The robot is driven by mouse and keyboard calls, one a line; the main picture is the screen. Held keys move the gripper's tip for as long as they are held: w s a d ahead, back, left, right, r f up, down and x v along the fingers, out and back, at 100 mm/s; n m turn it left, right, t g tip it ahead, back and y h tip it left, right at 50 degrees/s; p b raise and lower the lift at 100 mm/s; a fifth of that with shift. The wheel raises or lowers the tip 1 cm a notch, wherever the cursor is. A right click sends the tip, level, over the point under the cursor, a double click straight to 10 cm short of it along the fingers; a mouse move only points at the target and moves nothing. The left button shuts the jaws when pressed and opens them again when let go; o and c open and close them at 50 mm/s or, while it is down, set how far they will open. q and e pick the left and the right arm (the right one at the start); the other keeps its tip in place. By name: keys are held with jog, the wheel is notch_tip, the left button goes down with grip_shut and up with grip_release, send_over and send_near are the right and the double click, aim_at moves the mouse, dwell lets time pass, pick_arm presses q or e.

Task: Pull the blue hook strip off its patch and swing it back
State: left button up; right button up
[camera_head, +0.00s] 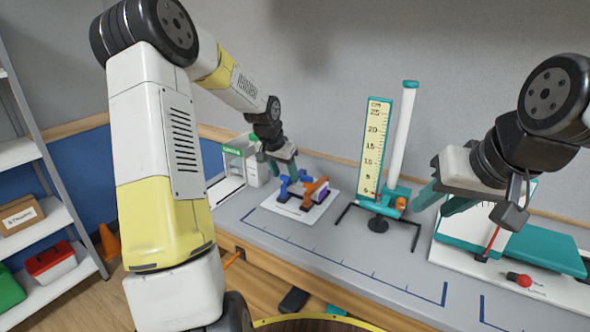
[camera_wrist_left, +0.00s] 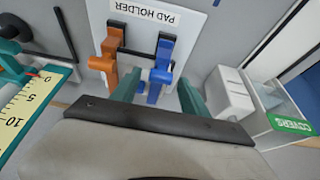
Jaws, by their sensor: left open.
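The blue hook strip (camera_head: 284,189) stands on the white board marked PAD HOLDER (camera_head: 290,212), left of an orange strip (camera_head: 317,189). In the left wrist view the blue strip (camera_wrist_left: 162,62) is right of the orange one (camera_wrist_left: 107,60). My left gripper (camera_head: 279,172) is open just above the holder. In its wrist view the two teal fingers stand either side of the blue strip (camera_wrist_left: 158,88), with no clear contact. The patch under the strip cannot be made out. My right gripper (camera_head: 435,208) looks open and empty, at the right.
A yellow scale (camera_head: 374,150) and a white tube (camera_head: 402,135) on a teal stand are right of the holder. A COVERS box (camera_head: 240,157) stands behind left. A teal-and-white device (camera_head: 540,252) is at the right. The bench front is clear.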

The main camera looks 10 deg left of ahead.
pick_arm(q)
grip_shut()
dwell(1.4)
